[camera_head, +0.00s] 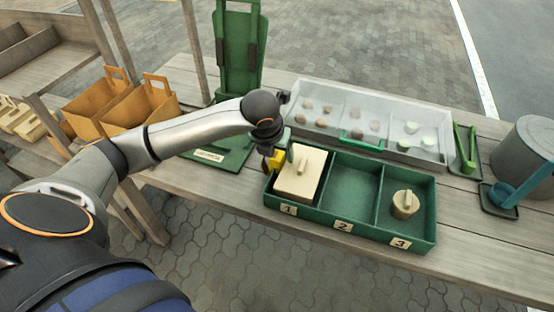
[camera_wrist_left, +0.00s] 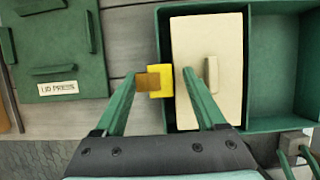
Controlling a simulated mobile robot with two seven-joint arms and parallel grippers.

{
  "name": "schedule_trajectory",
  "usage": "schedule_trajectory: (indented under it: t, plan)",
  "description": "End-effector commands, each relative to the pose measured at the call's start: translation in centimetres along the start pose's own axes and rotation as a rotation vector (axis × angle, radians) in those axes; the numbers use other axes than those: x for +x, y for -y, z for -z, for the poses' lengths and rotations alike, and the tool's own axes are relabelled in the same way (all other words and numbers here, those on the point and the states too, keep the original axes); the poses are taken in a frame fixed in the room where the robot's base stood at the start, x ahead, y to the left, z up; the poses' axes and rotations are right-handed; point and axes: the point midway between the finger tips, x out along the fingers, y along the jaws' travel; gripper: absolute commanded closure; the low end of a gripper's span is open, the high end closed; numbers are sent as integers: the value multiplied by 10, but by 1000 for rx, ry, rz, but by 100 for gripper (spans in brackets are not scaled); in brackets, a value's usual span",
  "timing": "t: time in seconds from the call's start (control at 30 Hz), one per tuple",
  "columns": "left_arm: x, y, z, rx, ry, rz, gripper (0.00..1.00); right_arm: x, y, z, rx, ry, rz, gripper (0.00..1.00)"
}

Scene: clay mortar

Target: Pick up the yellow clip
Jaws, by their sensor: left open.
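The yellow clip (camera_head: 276,161) is at the left wall of the green tray, beside compartment 1. In the left wrist view the clip (camera_wrist_left: 166,81) shows yellow with a brown part on its left, overlapping the tray wall near the cream lid's edge. My left gripper (camera_head: 281,145) is above the clip. In the left wrist view its two green fingers (camera_wrist_left: 159,75) are open, one on each side of the clip; the right finger overlaps the cream lid in the picture. I cannot tell the height gap.
The green tray (camera_head: 342,228) holds a cream lid (camera_head: 300,176) in compartment 1 and a small round knobbed piece (camera_head: 405,204) in compartment 3; compartment 2 is empty. A clear-covered case (camera_head: 385,120) lies behind. A green press (camera_wrist_left: 62,55) stands left; a grey bucket (camera_head: 525,155) stands right.

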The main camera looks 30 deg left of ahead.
Motion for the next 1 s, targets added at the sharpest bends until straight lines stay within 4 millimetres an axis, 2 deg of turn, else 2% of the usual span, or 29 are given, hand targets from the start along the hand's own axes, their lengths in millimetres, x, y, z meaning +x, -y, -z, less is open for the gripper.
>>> schedule_trajectory:
  t: [0.07, 0.67, 1.0]
  plan:
    - [0, 0, 0, 0, 0, 0, 32, 0, 0, -1, 0, 1, -1, 0]
    - [-1, 0, 0, 0, 0, 1, 100, 0, -1, -3, 1, 7, -2, 0]
    - [-2, 0, -1, 0, 1, 1, 100, 0, 0, -4, 1, 7, -1, 0]
